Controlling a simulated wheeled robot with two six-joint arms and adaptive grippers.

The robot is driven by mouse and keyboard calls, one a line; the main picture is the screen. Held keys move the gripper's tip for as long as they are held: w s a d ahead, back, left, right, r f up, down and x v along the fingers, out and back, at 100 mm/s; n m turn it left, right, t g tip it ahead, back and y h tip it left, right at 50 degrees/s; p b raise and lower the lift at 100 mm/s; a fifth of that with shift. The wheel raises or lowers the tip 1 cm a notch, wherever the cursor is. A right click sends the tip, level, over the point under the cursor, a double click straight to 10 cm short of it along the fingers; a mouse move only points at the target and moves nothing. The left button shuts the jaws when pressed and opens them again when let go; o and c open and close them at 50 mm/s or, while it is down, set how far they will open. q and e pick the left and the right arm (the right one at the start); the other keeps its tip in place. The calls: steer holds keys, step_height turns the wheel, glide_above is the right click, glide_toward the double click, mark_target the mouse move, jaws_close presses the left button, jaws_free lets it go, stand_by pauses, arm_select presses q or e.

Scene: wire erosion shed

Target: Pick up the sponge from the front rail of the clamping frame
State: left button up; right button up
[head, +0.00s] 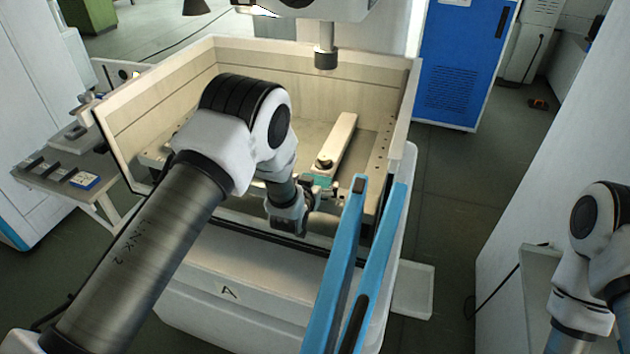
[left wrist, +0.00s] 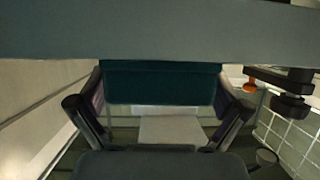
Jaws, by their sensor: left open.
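The sponge (head: 321,181) is a small teal block at the front of the clamping frame (head: 381,165), partly hidden by my left gripper in the head view. In the left wrist view the sponge (left wrist: 160,82) shows as a dark teal block between the two fingers. My left gripper (head: 312,192) is open at the sponge, with one finger on each side of it in the wrist view (left wrist: 158,108). I cannot tell whether the fingers touch it. The front rail is mostly hidden behind my arm. My right gripper is out of view.
The tank wall (head: 150,115) surrounds the frame. A pale bar (head: 342,140) with a dark knob (head: 324,163) lies behind the sponge. A machine head (head: 326,58) hangs above. Two blue strips (head: 345,250) stand up at the tank's front right. A side table (head: 60,180) is at left.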

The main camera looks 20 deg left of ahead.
arm_select(q)
steer(key=shift+s+r, duration=0.15)
steer(key=shift+s, duration=0.1)
steer(key=shift+c, duration=1.1)
steer(key=c, duration=0.4)
